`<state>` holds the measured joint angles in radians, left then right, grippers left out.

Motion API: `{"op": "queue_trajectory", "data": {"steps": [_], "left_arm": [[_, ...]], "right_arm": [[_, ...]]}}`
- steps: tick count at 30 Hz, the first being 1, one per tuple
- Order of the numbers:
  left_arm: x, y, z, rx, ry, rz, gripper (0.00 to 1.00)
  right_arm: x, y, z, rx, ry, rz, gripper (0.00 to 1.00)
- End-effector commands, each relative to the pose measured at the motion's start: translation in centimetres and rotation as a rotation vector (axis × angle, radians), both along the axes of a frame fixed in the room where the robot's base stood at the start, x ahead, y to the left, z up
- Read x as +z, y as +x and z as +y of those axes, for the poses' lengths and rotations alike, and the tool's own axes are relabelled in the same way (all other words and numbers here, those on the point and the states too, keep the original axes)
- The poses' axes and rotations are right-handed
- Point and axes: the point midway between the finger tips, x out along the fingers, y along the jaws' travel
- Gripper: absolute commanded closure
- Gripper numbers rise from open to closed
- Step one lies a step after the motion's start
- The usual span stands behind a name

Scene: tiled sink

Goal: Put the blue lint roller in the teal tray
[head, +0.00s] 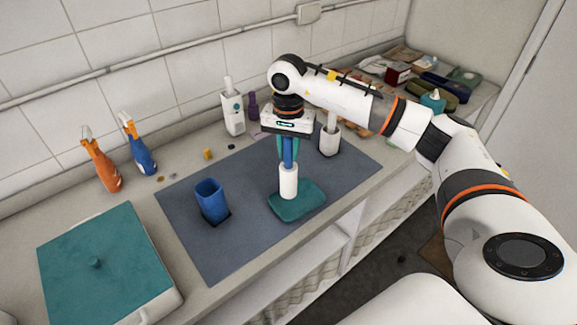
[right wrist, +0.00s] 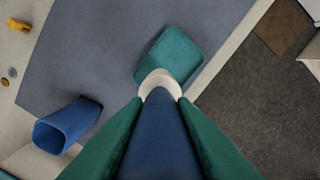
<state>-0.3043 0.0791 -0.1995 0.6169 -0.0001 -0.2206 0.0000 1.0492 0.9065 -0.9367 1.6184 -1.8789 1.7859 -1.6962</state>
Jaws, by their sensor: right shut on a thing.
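The blue lint roller, with a blue handle (head: 288,152) and a white roll (head: 288,181), hangs upright with the roll downward. My right gripper (head: 288,150) is shut on its handle from above. The teal tray (head: 312,202) lies on the grey mat, and in the head view the roll's lower end overlaps the tray's left back part. In the right wrist view the roll (right wrist: 157,82) overlaps the near edge of the tray (right wrist: 172,55). I cannot tell whether the roll touches the tray. My left gripper is out of view.
A blue cup (head: 211,201) stands on the grey mat (head: 240,235), left of the tray. A white holder (head: 329,140) stands at the mat's back right. Orange (head: 102,168) and blue (head: 138,150) spray bottles stand by the wall. A teal-lidded box (head: 105,268) is at front left.

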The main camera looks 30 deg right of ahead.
Motion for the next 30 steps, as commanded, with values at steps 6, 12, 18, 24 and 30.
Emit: {"op": "queue_trajectory", "data": {"steps": [6,12,18,24,30], "left_arm": [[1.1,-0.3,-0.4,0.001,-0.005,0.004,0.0],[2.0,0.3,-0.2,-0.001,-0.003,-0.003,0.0],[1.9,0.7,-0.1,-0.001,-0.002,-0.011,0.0],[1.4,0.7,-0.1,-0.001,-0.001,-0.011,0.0],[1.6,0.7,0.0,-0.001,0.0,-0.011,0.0]], "right_arm": [[-2.1,0.0,0.0,0.002,0.001,0.002,1.0],[-4.6,0.0,0.1,0.001,0.001,-0.001,1.0],[-4.9,0.0,0.1,0.002,0.001,-0.002,1.0],[-5.3,0.0,0.1,0.002,0.001,-0.002,1.0],[-5.1,0.0,0.1,0.002,0.001,-0.002,0.55]]}}
